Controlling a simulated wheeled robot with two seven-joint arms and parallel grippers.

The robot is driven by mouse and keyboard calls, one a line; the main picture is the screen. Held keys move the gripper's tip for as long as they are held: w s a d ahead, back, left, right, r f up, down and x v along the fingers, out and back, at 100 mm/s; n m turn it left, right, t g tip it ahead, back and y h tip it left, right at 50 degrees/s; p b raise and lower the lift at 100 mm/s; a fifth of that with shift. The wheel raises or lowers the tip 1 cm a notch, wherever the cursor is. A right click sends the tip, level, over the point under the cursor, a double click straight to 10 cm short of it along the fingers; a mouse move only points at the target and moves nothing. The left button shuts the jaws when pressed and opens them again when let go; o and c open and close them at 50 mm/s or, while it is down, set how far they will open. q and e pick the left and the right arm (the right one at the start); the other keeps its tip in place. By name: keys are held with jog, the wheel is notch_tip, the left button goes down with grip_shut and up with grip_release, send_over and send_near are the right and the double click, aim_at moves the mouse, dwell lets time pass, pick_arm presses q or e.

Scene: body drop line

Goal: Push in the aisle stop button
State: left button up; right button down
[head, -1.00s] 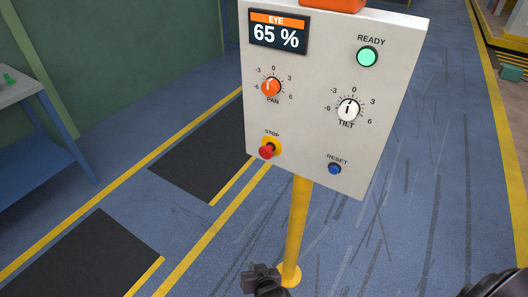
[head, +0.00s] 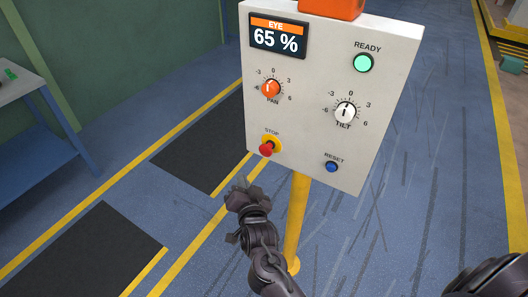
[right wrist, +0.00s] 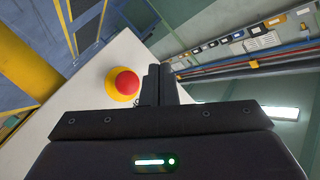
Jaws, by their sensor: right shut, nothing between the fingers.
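The red STOP button (head: 267,148) sits in a yellow ring at the lower left of the white control panel (head: 300,110). In the right wrist view the red button (right wrist: 127,83) shows on its yellow base, just left of the fingers. My right gripper (head: 240,187) is shut and empty. In the head view it is below and a little left of the button, apart from it. My left gripper is not in view.
The panel stands on a yellow post (head: 297,215). It also carries a PAN knob (head: 271,89), a TILT knob (head: 346,112), a blue RESET button (head: 331,167), a lit green READY lamp (head: 364,63) and a display reading 65 % (head: 278,37). A blue table (head: 30,110) stands at left.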

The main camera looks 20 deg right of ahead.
aim_at(262, 151)
jog(key=w+d+b, duration=0.2)
jog(key=w+d, duration=0.3)
jog(key=d, duration=0.2)
jog(key=shift+w, duration=0.25)
dwell(2.0)
jog(key=shift+w+d, duration=0.25)
jog(key=shift+d, duration=0.05)
jog(key=shift+w+d, duration=0.4)
jog(key=shift+d, duration=0.15)
dwell(1.1)
jog(key=shift+s+a+p, duration=0.35)
jog(key=shift+s+a, duration=0.35)
jog(key=shift+a, duration=0.2)
